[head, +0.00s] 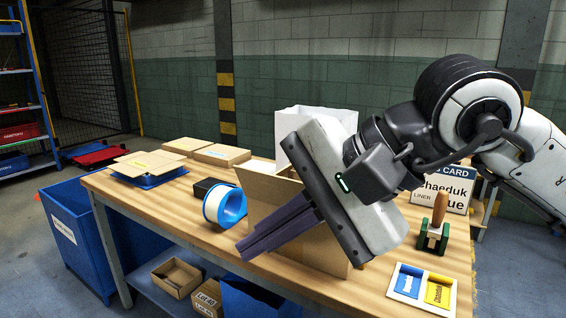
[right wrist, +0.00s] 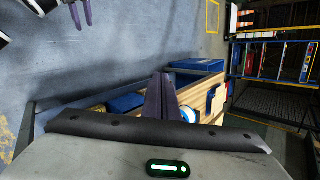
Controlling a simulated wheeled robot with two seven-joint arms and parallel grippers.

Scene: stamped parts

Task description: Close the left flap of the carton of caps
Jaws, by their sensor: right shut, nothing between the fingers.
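The brown carton (head: 322,252) stands on the table, largely hidden behind my right gripper. A cardboard panel (head: 266,187) stands up at its left side; I cannot tell whether it is flap or wall. The caps inside are hidden. My right gripper (head: 247,246) has its purple fingers together and empty, pointing down-left across the front of the carton. Its fingers also show in the right wrist view (right wrist: 160,90). I cannot tell whether they touch the carton. My left gripper (right wrist: 82,20) shows only at the top left of the right wrist view, fingers apart, away from the carton.
A blue and white tape roll (head: 225,205) and a black box (head: 207,187) stand left of the carton. A white bag (head: 305,118) is behind it. A green-based stamp (head: 433,232) and a tray (head: 408,296) of pads are at right. Flat cartons (head: 222,155) lie at the back left.

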